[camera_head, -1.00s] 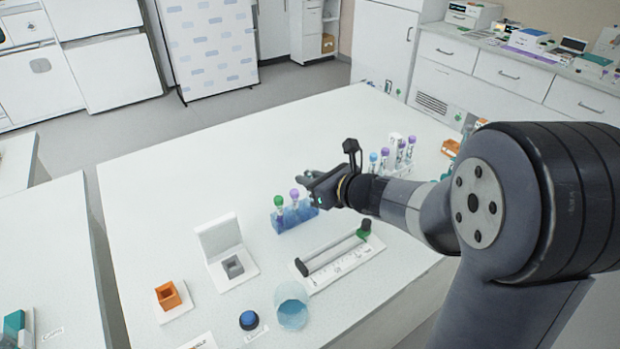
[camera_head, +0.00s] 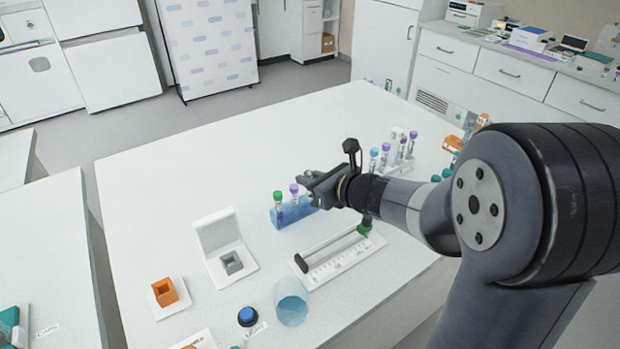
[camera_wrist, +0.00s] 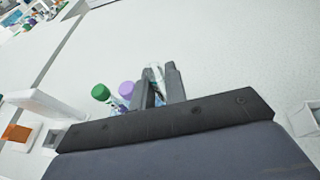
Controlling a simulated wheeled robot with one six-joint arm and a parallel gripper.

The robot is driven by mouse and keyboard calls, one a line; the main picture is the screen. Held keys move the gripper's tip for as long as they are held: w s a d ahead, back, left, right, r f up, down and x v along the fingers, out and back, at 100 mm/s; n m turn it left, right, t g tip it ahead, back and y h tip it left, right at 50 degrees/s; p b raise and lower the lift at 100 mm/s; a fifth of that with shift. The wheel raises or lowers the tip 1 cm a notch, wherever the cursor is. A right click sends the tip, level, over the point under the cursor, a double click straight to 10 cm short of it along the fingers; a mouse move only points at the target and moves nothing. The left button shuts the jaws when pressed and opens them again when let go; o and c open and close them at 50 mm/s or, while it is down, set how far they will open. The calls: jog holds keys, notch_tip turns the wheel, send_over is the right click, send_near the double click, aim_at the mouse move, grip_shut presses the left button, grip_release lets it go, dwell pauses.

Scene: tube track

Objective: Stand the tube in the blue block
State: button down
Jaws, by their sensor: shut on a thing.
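The blue block (camera_head: 305,211) stands on the white table in the head view. A green-capped tube (camera_head: 278,200) and a purple-capped tube (camera_head: 294,193) stand upright in it. My gripper (camera_head: 314,181) is over the block's right end. In the wrist view, my gripper (camera_wrist: 165,88) is shut on a clear, pale tube (camera_wrist: 156,72) between its fingers. The green cap (camera_wrist: 101,92) and purple cap (camera_wrist: 126,89) are just left of the fingers. The held tube's lower end is hidden, so I cannot tell whether it is in the block.
A white rack (camera_head: 397,145) with several capped tubes stands behind my arm. A ruler tray (camera_head: 338,262) lies in front of the block. The table's back left is clear.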

jog(key=c, duration=1.3)
grip_release()
jog(key=shift+c, duration=0.2)
jog(key=v, duration=1)
jog(key=shift+s+d+p, duration=0.25)
jog(key=shift+s+p, duration=0.1)
jog(key=shift+p, duration=0.05)
jog(key=shift+w, duration=0.1)
jog(key=x, duration=1.1)
jog(key=shift+b, duration=0.4)
jog(key=shift+d+r+p, duration=0.1)
jog(key=shift+r+p, duration=0.3)
jog(key=shift+r, duration=0.1)
jog(key=shift+f, duration=0.15)
